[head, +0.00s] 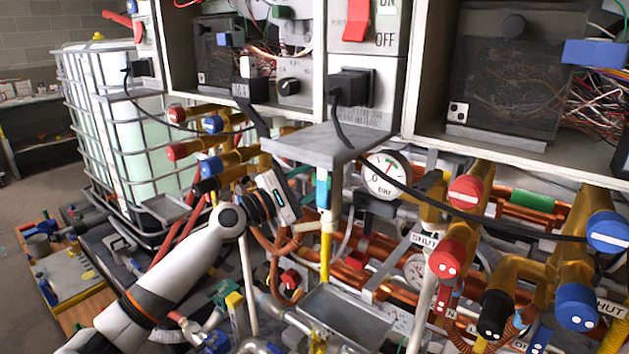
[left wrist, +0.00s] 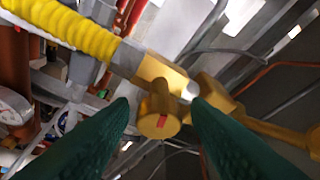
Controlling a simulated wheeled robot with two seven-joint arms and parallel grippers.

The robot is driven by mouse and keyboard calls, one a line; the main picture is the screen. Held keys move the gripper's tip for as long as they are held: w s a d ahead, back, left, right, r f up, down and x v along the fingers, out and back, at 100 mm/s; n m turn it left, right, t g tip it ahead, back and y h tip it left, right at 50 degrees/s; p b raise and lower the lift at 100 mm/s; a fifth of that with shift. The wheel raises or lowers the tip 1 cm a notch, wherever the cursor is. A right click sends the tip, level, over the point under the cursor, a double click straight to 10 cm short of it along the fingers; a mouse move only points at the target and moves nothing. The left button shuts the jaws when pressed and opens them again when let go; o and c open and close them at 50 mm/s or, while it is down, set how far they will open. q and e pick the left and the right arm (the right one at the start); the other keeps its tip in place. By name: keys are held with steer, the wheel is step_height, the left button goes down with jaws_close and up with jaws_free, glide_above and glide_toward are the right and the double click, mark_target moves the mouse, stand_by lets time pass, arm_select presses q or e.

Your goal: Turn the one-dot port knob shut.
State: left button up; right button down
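My left gripper (head: 275,198) is at the left heater's pipework, below the grey shelf; its fingertips are hidden in the head view. In the left wrist view the green fingers (left wrist: 160,112) are open, one on each side of a round brass valve end (left wrist: 160,122) with a red mark on its face. I cannot tell whether they touch it. No one-dot marking is readable on it. On the right heater's pipes, a red knob (head: 447,259), a black knob (head: 493,312) and a blue knob (head: 577,306) carry pale dots. My right gripper is not in view.
Red knobs (head: 177,152) and blue knobs (head: 211,166) stick out left of my gripper. The grey shelf (head: 312,143) overhangs on its right. A pressure gauge (head: 386,176) and a grey tray (head: 346,318) are further right. A yellow corrugated hose (left wrist: 65,25) runs beside the brass valve.

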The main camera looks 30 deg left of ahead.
arm_select(q)
steer(key=c, duration=0.6)
jaws_close()
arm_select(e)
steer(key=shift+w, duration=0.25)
